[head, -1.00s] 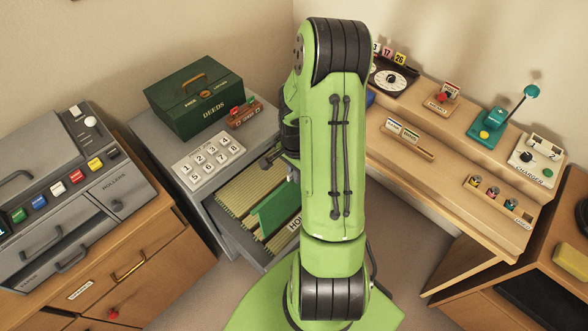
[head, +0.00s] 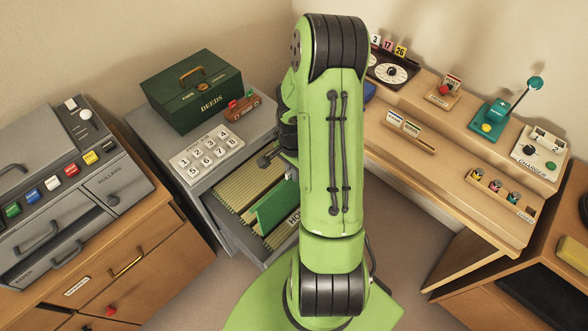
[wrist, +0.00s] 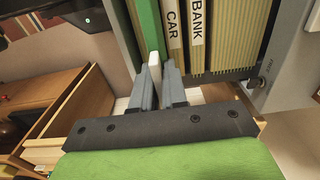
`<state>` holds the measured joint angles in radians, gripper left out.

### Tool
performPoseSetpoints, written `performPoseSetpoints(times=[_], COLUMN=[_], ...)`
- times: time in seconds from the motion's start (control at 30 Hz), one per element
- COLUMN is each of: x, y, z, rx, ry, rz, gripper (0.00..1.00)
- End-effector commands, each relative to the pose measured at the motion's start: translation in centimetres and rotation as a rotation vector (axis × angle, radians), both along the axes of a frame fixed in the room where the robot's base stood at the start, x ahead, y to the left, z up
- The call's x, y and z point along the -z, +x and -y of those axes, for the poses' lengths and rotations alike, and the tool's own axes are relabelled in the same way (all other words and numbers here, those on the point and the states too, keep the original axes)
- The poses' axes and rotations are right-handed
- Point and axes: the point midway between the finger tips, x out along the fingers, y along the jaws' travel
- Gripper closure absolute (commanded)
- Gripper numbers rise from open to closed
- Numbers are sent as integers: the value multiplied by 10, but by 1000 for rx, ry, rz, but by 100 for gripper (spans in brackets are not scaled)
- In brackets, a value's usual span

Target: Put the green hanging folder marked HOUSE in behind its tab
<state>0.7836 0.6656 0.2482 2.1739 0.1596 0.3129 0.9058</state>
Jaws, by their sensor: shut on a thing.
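The green hanging folder (head: 275,207) shows in the head view at the open file drawer, upright, with its top edge above the tan folders. In the wrist view the green folder (wrist: 148,32) is seen nearly edge-on, left of the tabs marked CAR (wrist: 173,32) and BANK (wrist: 198,28). My gripper (wrist: 158,72) is shut on the folder's white end piece (wrist: 154,63). I cannot tell how deep the folder sits.
The drawer belongs to a grey cabinet (head: 160,146) with a numbered keypad (head: 206,153) and a green DEEDS box (head: 192,90) on top. A grey machine (head: 60,190) stands left. A wooden stepped desk (head: 450,150) stands right.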

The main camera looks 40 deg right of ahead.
Motion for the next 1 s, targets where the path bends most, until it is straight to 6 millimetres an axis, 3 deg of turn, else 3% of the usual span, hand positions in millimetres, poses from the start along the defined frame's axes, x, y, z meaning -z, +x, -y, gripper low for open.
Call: performPoseSetpoints(times=[0.57,1.0], x=[1,33], y=[0,0], z=[1,1], rx=[0,0], ry=[-1,-1], rz=[0,0], gripper=[100,100])
